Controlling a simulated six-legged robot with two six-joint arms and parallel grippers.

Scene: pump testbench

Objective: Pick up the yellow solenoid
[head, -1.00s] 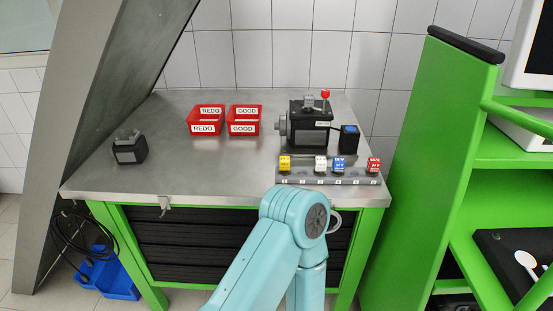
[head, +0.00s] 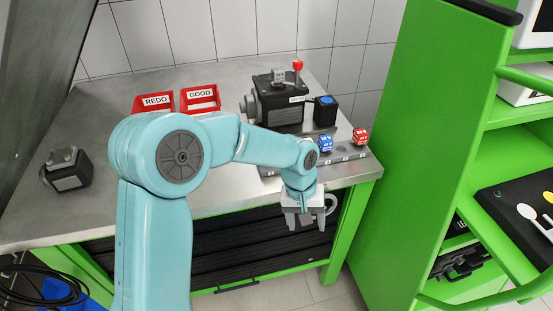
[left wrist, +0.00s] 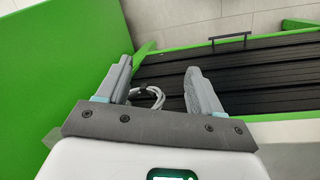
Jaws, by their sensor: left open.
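The yellow solenoid does not show now; my left arm covers the left part of the grey rail (head: 350,155) where it stood in the earlier head view. A blue solenoid (head: 325,144) and a red solenoid (head: 361,136) stand on the rail's right part. My left gripper (head: 303,222) is open and empty, pointing down in front of the bench's front edge, below the rail. In the left wrist view its two fingers (left wrist: 158,75) are apart with no solenoid between them. My right gripper is in neither view.
The black pump (head: 278,103) stands behind the rail, with a black block with a blue top (head: 325,111) beside it. A dark device (head: 67,170) sits at left. A green shelf (head: 420,130) rises at right.

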